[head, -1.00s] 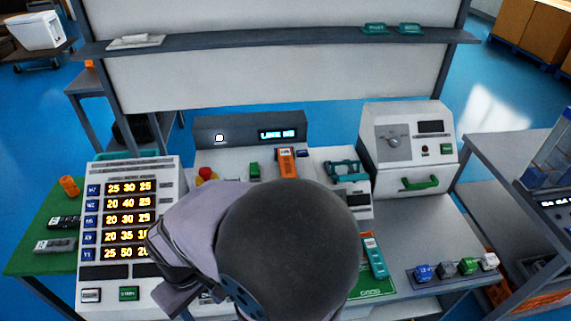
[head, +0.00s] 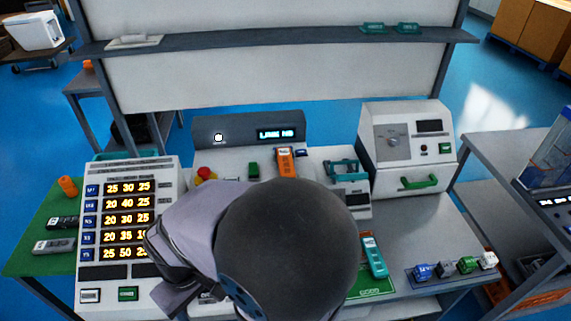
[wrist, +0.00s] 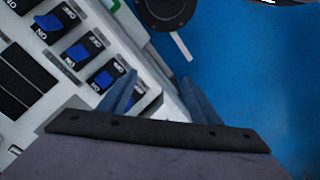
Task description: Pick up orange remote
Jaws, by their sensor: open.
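The orange remote (head: 286,162) stands near the back of the bench in the head view, with a small dark display or patch near its top. It is just in front of the dark display box and right of a small green part. My gripper (wrist: 158,98) is open and empty in the wrist view, with its two blue-grey fingers apart over the edge of a white switch panel (wrist: 150,55) and the blue floor. The orange remote is not in the wrist view. My arm hides the front middle of the bench in the head view, and the fingertips cannot be made out there.
A teal remote (head: 374,256) lies on a green pad right of my arm. A white panel with lit numbers (head: 127,270) stands at left, and a white box with a green handle (head: 408,148) at back right. Several coloured blocks (head: 444,269) sit at front right.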

